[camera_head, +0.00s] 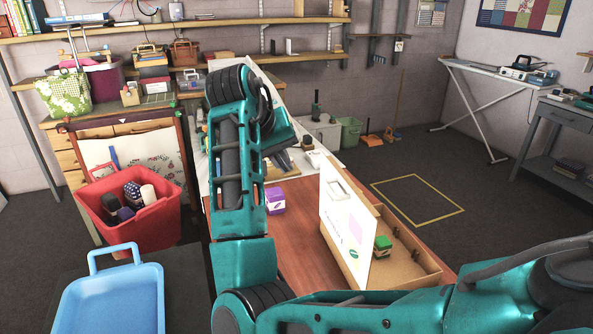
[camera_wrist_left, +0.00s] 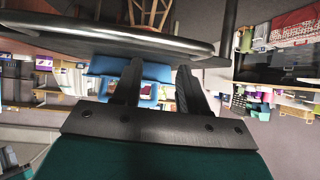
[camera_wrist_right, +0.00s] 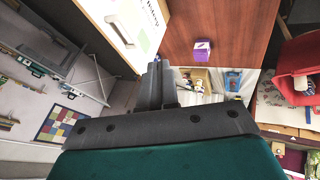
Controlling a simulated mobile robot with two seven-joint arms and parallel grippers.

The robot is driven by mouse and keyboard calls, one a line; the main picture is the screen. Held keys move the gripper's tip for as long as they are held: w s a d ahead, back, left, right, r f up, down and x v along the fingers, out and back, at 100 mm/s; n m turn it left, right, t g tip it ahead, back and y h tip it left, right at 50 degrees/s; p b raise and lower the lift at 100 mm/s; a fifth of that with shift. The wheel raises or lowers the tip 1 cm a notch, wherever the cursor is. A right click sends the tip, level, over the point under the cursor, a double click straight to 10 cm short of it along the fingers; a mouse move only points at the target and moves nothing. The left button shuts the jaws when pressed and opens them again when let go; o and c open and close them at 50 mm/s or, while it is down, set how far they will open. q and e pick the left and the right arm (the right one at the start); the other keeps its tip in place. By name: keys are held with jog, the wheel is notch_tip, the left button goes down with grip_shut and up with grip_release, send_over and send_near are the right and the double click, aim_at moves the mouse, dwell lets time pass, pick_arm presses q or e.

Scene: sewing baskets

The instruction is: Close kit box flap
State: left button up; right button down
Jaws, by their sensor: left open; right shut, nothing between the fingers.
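The kit box (camera_head: 415,252) is an open brown cardboard box on the wooden table, at the lower right of the head view. Its white flap (camera_head: 345,225) stands steeply upright along the box's left side. A green item (camera_head: 383,242) lies inside. My right arm reaches across the front and up to the left of the box. My right gripper (camera_wrist_right: 158,78) is shut and empty, apart from the flap. The flap (camera_wrist_right: 130,28) also shows at the top left of the right wrist view. My left gripper (camera_wrist_left: 160,80) is open and empty; it is out of the head view.
A small purple box (camera_head: 275,200) stands on the table (camera_head: 300,240) left of the flap. A red bin (camera_head: 130,215) with several items and a blue tray (camera_head: 110,300) are at the left. Shelves line the back wall. Open floor lies right of the table.

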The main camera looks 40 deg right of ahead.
pick_arm(q)
jog(key=shift+s+f, duration=0.1)
jog(key=shift+s, duration=0.3)
pick_arm(e)
jog(key=d+f, duration=0.8)
jog(key=d, duration=0.1)
jog(key=shift+s+f, duration=0.25)
jog(key=shift+f, duration=0.05)
